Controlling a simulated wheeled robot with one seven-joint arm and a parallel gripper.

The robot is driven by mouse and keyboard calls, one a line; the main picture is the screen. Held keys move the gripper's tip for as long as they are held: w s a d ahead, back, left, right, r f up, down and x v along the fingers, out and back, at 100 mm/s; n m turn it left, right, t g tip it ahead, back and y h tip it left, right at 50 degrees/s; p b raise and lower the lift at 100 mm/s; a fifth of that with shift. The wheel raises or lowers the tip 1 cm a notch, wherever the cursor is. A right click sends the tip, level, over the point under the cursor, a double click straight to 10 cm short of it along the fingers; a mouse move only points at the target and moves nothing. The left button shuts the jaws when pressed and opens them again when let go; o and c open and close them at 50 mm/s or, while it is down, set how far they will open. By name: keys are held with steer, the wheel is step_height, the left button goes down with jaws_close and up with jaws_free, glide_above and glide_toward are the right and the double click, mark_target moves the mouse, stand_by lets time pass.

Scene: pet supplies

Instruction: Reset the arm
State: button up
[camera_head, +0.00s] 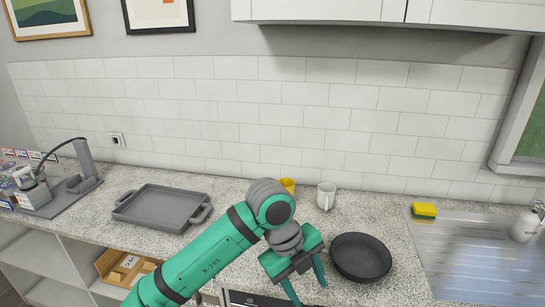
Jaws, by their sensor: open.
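My green arm (205,262) reaches up from the bottom of the head view and bends over the counter at a grey wrist joint. My gripper (306,288) hangs down from it near the counter's front edge, left of the black pan. Its two green fingers are spread apart with nothing visible between them. The fingertips are near the bottom edge of the picture.
A black pan (360,257) sits close to my gripper's right. A white mug (326,195) and a partly hidden yellow cup (288,185) stand behind my wrist. A grey tray (158,205) is at left. A yellow sponge (424,210) lies by the metal drainboard (470,255) at right.

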steer(key=w+d+n+t+h, duration=0.2)
steer(key=d+n+t+h, duration=0.25)
steer(key=d, duration=0.45)
steer(key=w+d+n+t+h, duration=0.25)
steer(key=d+n+h, duration=0.35)
steer(key=d, duration=0.3)
steer(key=s+a+f+n+t+y, duration=0.5)
steer(key=s+a+f+n, duration=0.2)
steer(key=f+n, duration=0.3)
steer(key=s+a+f+n+t+y, duration=0.4)
steer(key=s+a+f+n+y, duration=0.25)
steer(key=f+n, duration=0.35)
steer(key=s+a+y, duration=0.1)
steer(key=s+a, duration=0.5)
steer(key=s, duration=0.5)
steer(key=s+a+y, duration=0.1)
steer(key=s+a, duration=0.5)
steer(key=s, duration=0.6)
steer(key=shift+s+a+f+g+y, duration=0.15)
steer(key=shift+f+g+y, duration=0.15)
steer(key=shift+f+y, duration=0.15)
